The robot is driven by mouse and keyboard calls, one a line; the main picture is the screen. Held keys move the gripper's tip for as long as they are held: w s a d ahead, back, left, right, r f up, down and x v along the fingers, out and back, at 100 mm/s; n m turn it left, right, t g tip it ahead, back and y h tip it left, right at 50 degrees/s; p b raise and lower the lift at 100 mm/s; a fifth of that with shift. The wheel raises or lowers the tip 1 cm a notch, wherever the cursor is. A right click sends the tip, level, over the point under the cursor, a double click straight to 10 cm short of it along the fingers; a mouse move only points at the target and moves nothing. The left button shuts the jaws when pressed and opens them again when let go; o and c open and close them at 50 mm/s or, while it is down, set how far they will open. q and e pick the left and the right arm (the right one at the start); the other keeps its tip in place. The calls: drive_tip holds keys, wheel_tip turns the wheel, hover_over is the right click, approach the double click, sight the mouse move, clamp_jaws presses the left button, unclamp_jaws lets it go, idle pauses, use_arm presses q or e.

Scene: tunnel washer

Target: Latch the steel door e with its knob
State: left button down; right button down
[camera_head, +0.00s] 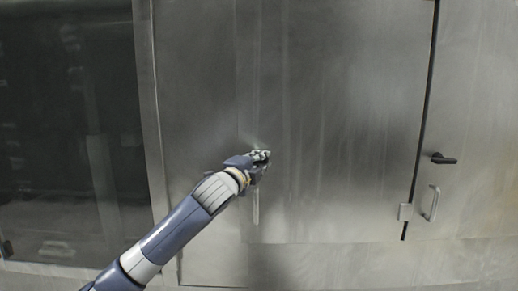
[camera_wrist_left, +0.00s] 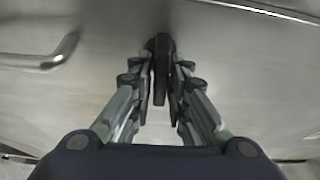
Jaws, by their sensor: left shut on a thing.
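The steel door (camera_head: 335,130) fills the middle of the head view, a flat brushed panel that sits flush with the steel around it as far as I can see. My left gripper (camera_head: 262,156) is at the door's left edge. In the left wrist view its fingers (camera_wrist_left: 162,85) are shut on a dark knob (camera_wrist_left: 161,68), which stands upright between them. In the head view the gripper hides this knob. A metal bar handle (camera_head: 255,207) is just below the gripper; it also shows at the left in the wrist view (camera_wrist_left: 45,55). My right gripper is not in view.
To the right, past a dark vertical gap, another steel panel has a black lever knob (camera_head: 443,158) and a bar handle (camera_head: 431,203). A hinge (camera_head: 405,212) sits beside the gap. A dark glass panel (camera_head: 60,130) is at the left.

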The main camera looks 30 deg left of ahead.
use_arm(q)
drive_tip(key=shift+f+m+p, duration=0.1)
drive_tip(key=shift+m+p, duration=0.3)
drive_tip(key=c, duration=1.7)
unclamp_jaws()
drive_tip(key=shift+s+d, duration=0.35)
drive_tip(key=shift+s, duration=1.6)
drive_tip(key=shift+s+d, duration=0.3)
drive_tip(key=shift+s, duration=1.65)
drive_tip(key=shift+s+d, duration=0.35)
drive_tip(key=shift+s, duration=1.6)
